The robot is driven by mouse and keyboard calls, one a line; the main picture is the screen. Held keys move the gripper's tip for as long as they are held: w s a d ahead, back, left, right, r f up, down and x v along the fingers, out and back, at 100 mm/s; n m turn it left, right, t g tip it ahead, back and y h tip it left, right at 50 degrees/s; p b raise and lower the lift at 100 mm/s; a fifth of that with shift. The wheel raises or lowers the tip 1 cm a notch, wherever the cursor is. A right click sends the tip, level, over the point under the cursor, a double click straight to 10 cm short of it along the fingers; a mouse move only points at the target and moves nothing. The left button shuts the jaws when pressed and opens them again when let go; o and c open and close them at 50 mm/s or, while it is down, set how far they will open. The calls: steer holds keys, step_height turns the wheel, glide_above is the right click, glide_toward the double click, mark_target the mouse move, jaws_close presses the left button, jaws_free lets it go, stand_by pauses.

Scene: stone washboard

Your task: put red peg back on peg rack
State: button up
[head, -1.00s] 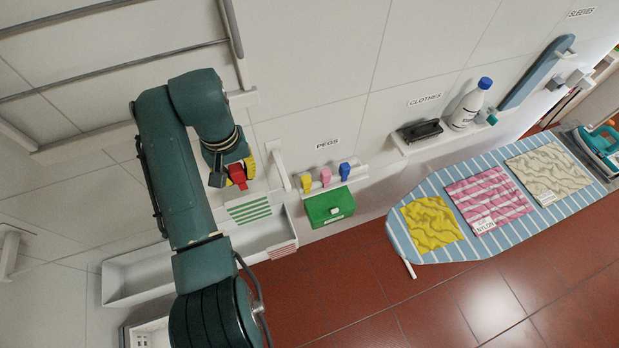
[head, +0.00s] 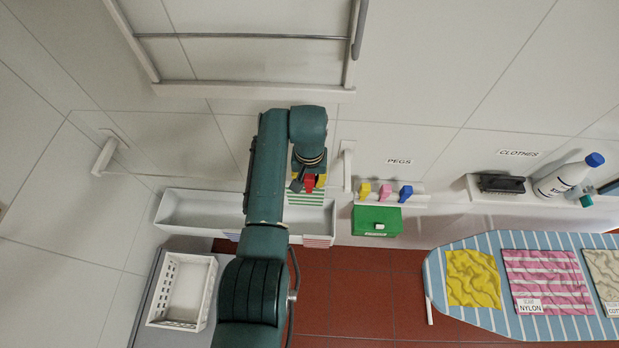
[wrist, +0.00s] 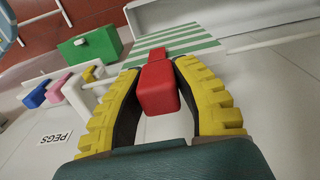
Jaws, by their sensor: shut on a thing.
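My gripper (head: 308,180), with yellow ribbed fingers, is shut on the red peg (wrist: 160,88). The peg points forward between the fingers in the wrist view and is small in the head view (head: 310,184). Past it is a green-and-white striped cloth (wrist: 175,43), which also shows below my gripper in the head view (head: 305,198); I cannot tell whether the peg touches it. The white peg rack (head: 420,197), under the PEGS label, is to the right of my gripper in the head view. It holds a yellow peg (head: 364,190), a pink peg (head: 385,192) and a blue peg (head: 405,193).
A green box (head: 377,221) is below the rack. A white upright bracket (head: 347,168) stands between my gripper and the rack. A long white trough (head: 200,210) lies below my arm. The ironing board (head: 436,268) is at the lower right.

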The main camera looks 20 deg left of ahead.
steer(key=o, duration=0.8)
steer(key=shift+f, duration=0.1)
